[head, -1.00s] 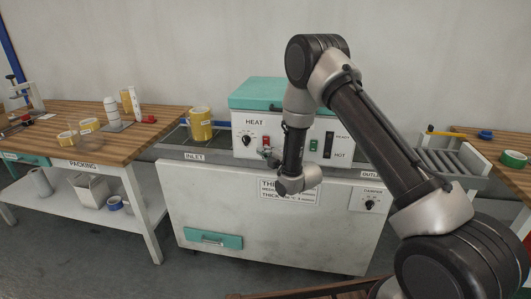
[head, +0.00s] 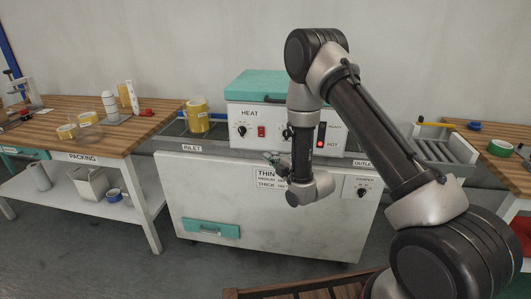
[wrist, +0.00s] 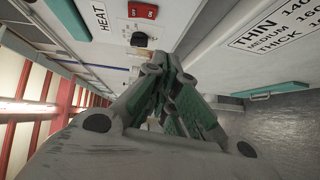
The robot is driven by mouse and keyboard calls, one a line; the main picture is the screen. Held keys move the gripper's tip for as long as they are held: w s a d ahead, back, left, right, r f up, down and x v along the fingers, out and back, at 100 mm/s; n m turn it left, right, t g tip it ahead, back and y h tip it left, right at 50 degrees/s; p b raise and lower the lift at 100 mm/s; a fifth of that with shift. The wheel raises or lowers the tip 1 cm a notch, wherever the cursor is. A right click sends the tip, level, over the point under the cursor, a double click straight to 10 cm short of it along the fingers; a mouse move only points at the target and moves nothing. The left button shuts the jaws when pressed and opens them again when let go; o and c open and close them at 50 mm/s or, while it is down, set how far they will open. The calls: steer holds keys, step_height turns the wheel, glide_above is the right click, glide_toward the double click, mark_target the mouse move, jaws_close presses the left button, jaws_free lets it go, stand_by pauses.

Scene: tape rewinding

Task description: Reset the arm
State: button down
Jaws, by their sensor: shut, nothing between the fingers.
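My gripper (head: 272,158) is shut and empty, in front of the heater's front panel, just under the row of knobs. In the wrist view its grey and green fingers (wrist: 158,70) meet close to a black knob (wrist: 140,40). I cannot tell whether they touch it. My arm bends down from the upper right, and its wrist hangs before the lower cabinet. The white heater (head: 270,115) has a teal lid (head: 262,84), a red switch (head: 261,132) and black knobs. A red light (head: 321,127) shows by the READY and HOT labels. My arm hides part of the panel.
A yellow tape roll (head: 197,116) stands at the inlet. The packing table (head: 150,118) at left holds more rolls. A roller tray (head: 446,147) is at the outlet, right. A wooden rail (head: 300,290) is low in front. Floor (head: 190,275) before the cabinet is clear.

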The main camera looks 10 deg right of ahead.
steer(key=shift+s+d+f, duration=0.1)
steer(key=shift+s+d, duration=0.2)
steer(key=shift+s, duration=0.3)
steer(key=s+d+f+m+g+h, duration=0.1)
steer(key=s+f+m+g+h, duration=0.15)
steer(key=f, duration=0.35)
steer(key=s+d+f+m+g+h, duration=0.1)
steer(key=s+d+f+m+g, duration=0.15)
steer(key=f, duration=0.35)
steer(key=s+d+f+m+g+h, duration=0.1)
steer(key=s+d+m+g+h, duration=0.1)
steer(key=s+d+m+g, duration=0.25)
steer(key=s+d+r+m, duration=0.4)
steer(key=s+r, duration=0.6)
steer(key=r, duration=0.3)
steer(key=s+d+r+m+g+h, duration=0.1)
steer(key=s+d+r+m, duration=0.3)
steer(key=s+r, duration=0.5)
steer(key=s+d+r+m+h, duration=0.1)
steer(key=s+d+r+m, duration=0.4)
steer(key=s+r, duration=0.5)
step_height(320, 180, up, 8)
steer(key=shift+s+r, duration=0.1)
steer(key=shift+s, duration=0.25)
